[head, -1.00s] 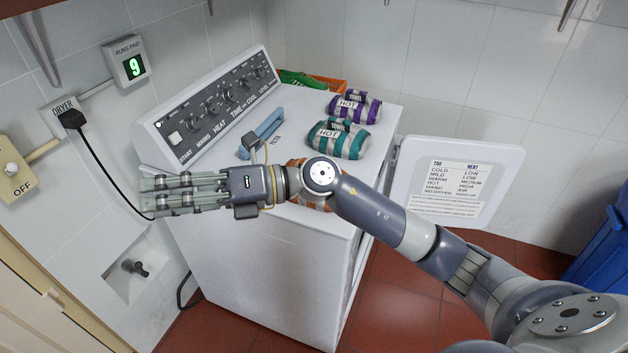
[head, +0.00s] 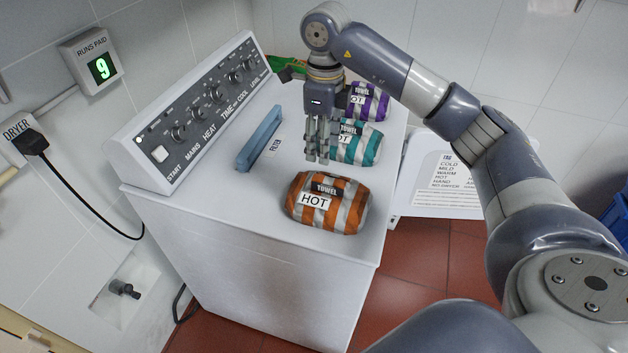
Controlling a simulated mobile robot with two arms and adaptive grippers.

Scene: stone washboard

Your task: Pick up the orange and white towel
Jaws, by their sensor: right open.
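The orange and white towel (head: 340,212) is a rolled bundle with a "TOWEL HOT" label. It lies on the white dryer top (head: 225,205) near the front edge. My right gripper (head: 318,158) points down above the dryer, just behind the orange towel in the picture. It is open, with nothing between its fingers, and looks apart from the towel. My left gripper is not in view.
A blue filter handle (head: 260,138) stands on the dryer top, left of the gripper. The control panel (head: 200,112) rises along the left edge. The open dryer door (head: 440,180) sticks out at the right. A green item (head: 288,64) lies at the back.

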